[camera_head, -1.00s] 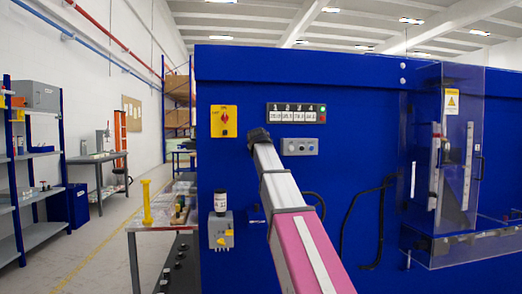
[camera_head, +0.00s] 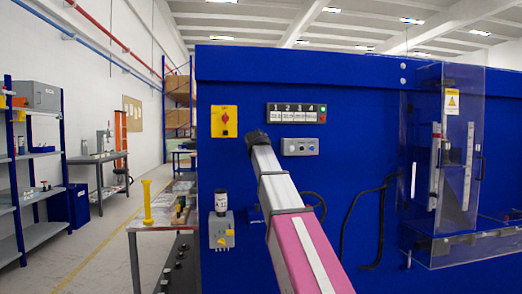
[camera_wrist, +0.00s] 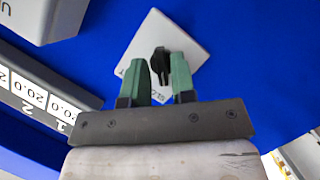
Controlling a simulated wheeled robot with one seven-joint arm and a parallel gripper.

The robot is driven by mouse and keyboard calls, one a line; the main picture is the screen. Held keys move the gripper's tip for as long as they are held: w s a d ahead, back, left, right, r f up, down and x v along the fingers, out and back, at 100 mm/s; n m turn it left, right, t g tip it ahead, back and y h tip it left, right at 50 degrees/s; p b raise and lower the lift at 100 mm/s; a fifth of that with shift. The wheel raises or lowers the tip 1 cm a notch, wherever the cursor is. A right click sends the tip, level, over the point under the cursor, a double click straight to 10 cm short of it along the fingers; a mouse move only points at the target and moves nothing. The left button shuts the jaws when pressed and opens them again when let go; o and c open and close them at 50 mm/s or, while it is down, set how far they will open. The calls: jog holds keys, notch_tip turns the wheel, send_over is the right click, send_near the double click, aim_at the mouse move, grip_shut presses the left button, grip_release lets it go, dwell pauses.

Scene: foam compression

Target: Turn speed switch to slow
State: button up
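The speed switch is a black knob (camera_wrist: 162,62) on a white plate (camera_wrist: 184,38) fixed to the blue panel, seen in the wrist view. Part of the lettering "SLO" shows beside the knob, partly hidden by my fingers. My gripper (camera_wrist: 160,82) is open, with one green finger on each side of the knob. I cannot tell whether either finger touches it. In the head view my gripper (camera_head: 257,139) is at the panel, left of the numbered display, and hides the switch.
The numbered display (camera_head: 295,113) and a grey button box (camera_head: 300,147) lie close to the right of my gripper. A yellow box with a red knob (camera_head: 223,121) is to its left. A clear guard (camera_head: 455,150) stands far right.

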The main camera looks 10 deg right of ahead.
jog(key=shift+w+f, duration=0.1)
jog(key=shift+w, duration=0.1)
jog(key=v, duration=1)
jog(key=shift+s, duration=0.35)
jog(key=shift+a, duration=0.1)
jog(key=s+d+f+m+g+y, duration=0.1)
jog(key=s+f+g, duration=0.15)
jog(key=f, duration=1.65)
jog(key=s+d+f+m+g+y, duration=0.15)
jog(key=f+g, duration=0.25)
jog(key=f, duration=1.6)
jog(key=s+f+m+g+y, duration=0.1)
jog(key=s+f+g, duration=0.3)
jog(key=s+f, duration=0.7)
jog(key=s+f+m+g+y, duration=0.1)
jog(key=s+f+m+g, duration=0.2)
jog(key=s+f, duration=0.9)
notch_tip(320, 180, down, 7)
jog(key=shift+d+r+g, duration=0.15)
jog(key=shift+d+g, duration=0.25)
jog(key=shift+g, duration=0.05)
